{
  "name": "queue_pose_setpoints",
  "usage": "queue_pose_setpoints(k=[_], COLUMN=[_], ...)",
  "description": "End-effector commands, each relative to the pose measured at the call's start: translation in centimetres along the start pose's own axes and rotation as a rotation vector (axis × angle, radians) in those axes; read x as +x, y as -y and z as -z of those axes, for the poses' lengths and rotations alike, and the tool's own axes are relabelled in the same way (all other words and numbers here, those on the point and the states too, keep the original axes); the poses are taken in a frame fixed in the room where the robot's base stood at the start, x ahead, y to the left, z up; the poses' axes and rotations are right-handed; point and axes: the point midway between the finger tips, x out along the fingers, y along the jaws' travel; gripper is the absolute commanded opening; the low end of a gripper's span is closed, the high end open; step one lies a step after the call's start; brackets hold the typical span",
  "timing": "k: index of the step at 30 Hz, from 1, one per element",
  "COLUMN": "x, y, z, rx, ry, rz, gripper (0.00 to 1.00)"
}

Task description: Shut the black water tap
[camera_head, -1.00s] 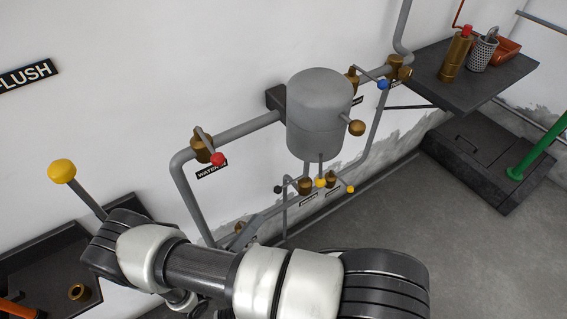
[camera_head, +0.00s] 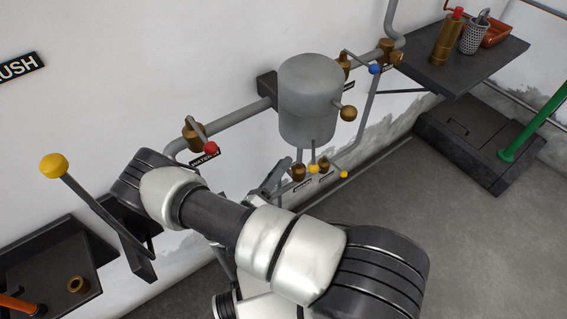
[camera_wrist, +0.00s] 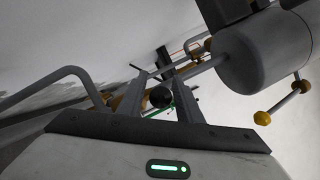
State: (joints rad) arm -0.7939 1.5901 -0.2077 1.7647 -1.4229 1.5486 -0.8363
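The black ball knob of the water tap (camera_wrist: 161,97) shows in the wrist view between the two fingers of my gripper (camera_wrist: 160,82). A small gap seems to show on each side of the knob, so the fingers look open around it; I cannot tell whether they touch it. In the head view my gripper (camera_head: 272,180) is at the pipes left of the small brass valve (camera_head: 298,172) under the tank. There the black knob is hidden by my gripper.
The grey tank (camera_head: 310,98) hangs on the wall just above, and it fills the upper right of the wrist view (camera_wrist: 265,50). Red (camera_head: 211,149), blue (camera_head: 376,69) and yellow (camera_head: 313,169) knobs are nearby. A yellow-knobbed lever (camera_head: 54,166) stands at left.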

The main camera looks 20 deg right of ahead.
Motion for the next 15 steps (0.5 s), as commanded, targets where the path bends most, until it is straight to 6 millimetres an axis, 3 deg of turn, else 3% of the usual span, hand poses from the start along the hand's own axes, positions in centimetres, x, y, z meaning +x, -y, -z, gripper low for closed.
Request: queue_pose_setpoints(k=[4, 13, 15], x=[1.15, 1.41, 1.4], y=[0.01, 0.0, 0.01], z=[0.06, 0.05, 0.05], rx=[-0.001, -0.001, -0.001], ry=[-0.002, -0.001, -0.001], rz=[0.0, -0.001, -0.001], gripper=[0.32, 0.32, 0.24])
